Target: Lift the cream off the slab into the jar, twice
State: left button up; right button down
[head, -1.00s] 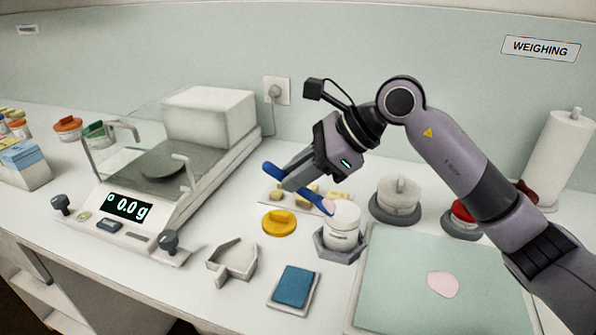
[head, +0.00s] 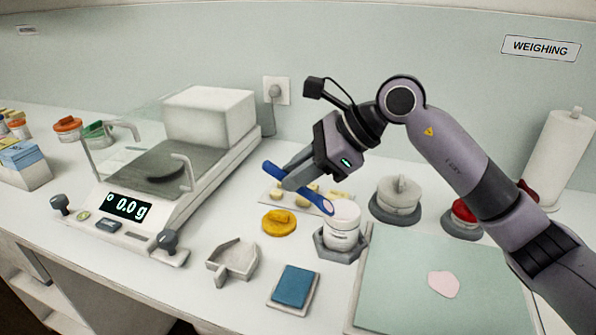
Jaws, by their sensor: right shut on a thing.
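My right gripper (head: 290,178) is shut on a blue spatula (head: 314,199), held tilted with its tip down to the right. The tip is over the near left part of the white jar's mouth; whether it touches the rim I cannot tell. A little pink cream shows at the tip. The white jar (head: 343,231) stands upright in a grey holder (head: 339,256). A pink patch of cream (head: 443,284) lies on the pale green slab (head: 398,262) at the right. My left gripper is not in view.
A yellow lid (head: 279,222), a grey weighing boat (head: 233,261) and a blue pad (head: 292,286) lie left of the jar. Lidded pots (head: 396,196) stand behind the slab.

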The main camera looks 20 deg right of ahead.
jog(key=shift+a+f, duration=0.1)
jog(key=shift+a, duration=0.2)
dwell(0.9)
jog(key=shift+r+p, duration=1.7)
jog(key=shift+r, duration=1.35)
